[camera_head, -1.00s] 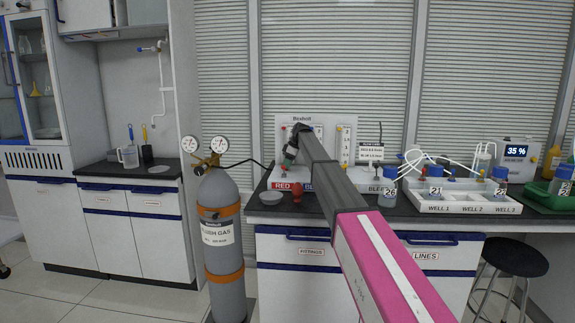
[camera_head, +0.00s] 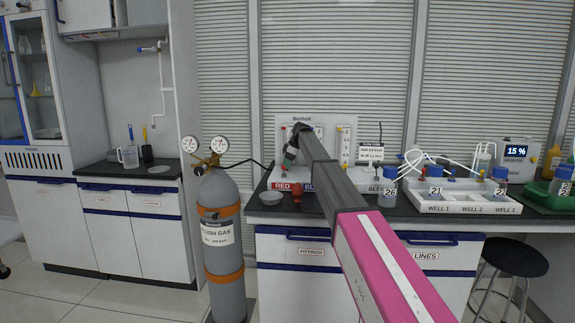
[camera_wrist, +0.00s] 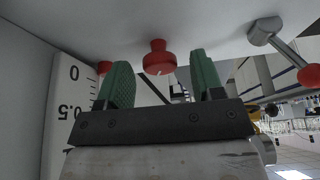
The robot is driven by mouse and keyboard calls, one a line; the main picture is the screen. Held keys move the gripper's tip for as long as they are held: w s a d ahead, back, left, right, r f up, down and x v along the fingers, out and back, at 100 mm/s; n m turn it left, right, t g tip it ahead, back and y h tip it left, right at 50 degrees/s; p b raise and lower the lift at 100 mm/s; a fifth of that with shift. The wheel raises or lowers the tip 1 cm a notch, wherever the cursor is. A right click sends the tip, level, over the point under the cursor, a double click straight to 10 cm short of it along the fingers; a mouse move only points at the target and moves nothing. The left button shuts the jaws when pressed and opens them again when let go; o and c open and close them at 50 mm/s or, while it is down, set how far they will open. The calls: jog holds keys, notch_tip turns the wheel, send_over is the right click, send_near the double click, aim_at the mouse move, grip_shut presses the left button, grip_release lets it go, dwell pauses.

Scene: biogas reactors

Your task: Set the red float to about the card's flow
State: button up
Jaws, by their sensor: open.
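My gripper (camera_wrist: 160,80) is open, its two green fingers standing on either side of a red knob (camera_wrist: 158,58) in the wrist view, apart from it as far as I can see. A white scale marked 0 and 0.5 (camera_wrist: 72,100) stands to the left. A small red part (camera_wrist: 104,68) shows behind the left finger; I cannot tell whether it is the float. In the head view my gripper (camera_head: 289,158) is at the left side of the flow panel (camera_head: 345,125). The flow card (camera_head: 371,152) stands right of the panel; its text is too small to read surely.
A red-ended lever (camera_wrist: 309,76) is at the right in the wrist view. A grey gas cylinder (camera_head: 217,260) with gauges stands left of the bench. Labelled bottles and a tray (camera_head: 470,208) are at right.

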jog(key=v, duration=1)
jog(key=shift+r, duration=0.25)
